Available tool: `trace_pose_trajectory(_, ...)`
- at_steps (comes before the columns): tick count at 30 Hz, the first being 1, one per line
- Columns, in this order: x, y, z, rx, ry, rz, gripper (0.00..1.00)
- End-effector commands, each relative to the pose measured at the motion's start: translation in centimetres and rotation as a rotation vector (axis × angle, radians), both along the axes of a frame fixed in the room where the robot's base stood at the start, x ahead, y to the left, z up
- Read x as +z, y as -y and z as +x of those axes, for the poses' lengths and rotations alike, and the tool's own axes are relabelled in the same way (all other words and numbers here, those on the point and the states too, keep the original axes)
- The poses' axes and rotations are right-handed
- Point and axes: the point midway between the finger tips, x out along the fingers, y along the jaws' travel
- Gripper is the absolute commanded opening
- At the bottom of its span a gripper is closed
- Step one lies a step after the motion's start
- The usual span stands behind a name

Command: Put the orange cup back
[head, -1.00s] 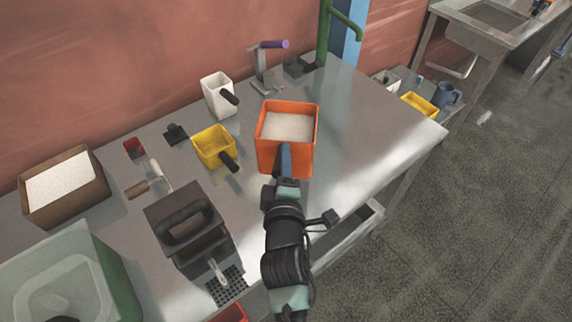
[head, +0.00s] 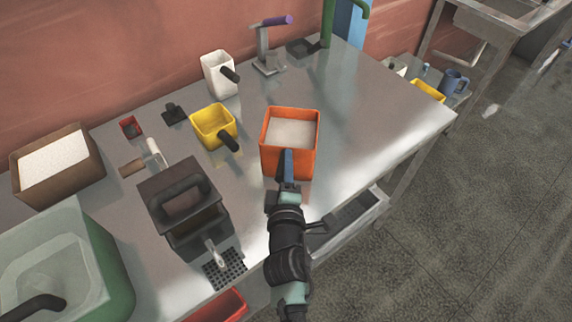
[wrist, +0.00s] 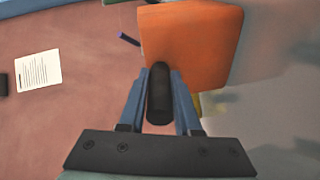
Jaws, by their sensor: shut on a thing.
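The orange cup (head: 289,159) is a square orange container filled with white powder. It is upright above or on the steel table, right of the yellow cup; the head view does not clearly show whether it touches the table. My gripper (head: 288,168) is shut on its handle, on the side facing me. In the wrist view the orange cup (wrist: 192,45) is ahead, and its dark handle (wrist: 160,92) lies between the two blue fingers of my gripper (wrist: 161,95).
The yellow cup (head: 212,126) and white cup (head: 219,74) stand to the left. A dark machine (head: 182,203) stands at front left, near a green bin (head: 68,262) and a brown box of powder (head: 57,166). A purple-handled press (head: 267,49) is behind. The table's right side is clear.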

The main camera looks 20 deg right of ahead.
Motion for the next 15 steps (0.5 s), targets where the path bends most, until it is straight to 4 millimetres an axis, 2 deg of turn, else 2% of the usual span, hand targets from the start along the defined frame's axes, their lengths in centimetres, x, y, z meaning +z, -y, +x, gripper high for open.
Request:
trace_pose_trajectory(2, -0.29, -0.02, 0.04, 0.000, 0.003, -0.001, 0.00)
trace_pose_trajectory(3, -0.26, -0.01, 0.00, 0.000, 0.000, 0.000, 0.37)
trace_pose_trajectory(7, -0.23, -0.01, -0.01, 0.000, 0.000, 0.000, 0.61)
trace_pose_trajectory(15, -0.21, -0.01, -0.01, 0.000, 0.000, 0.000, 0.62)
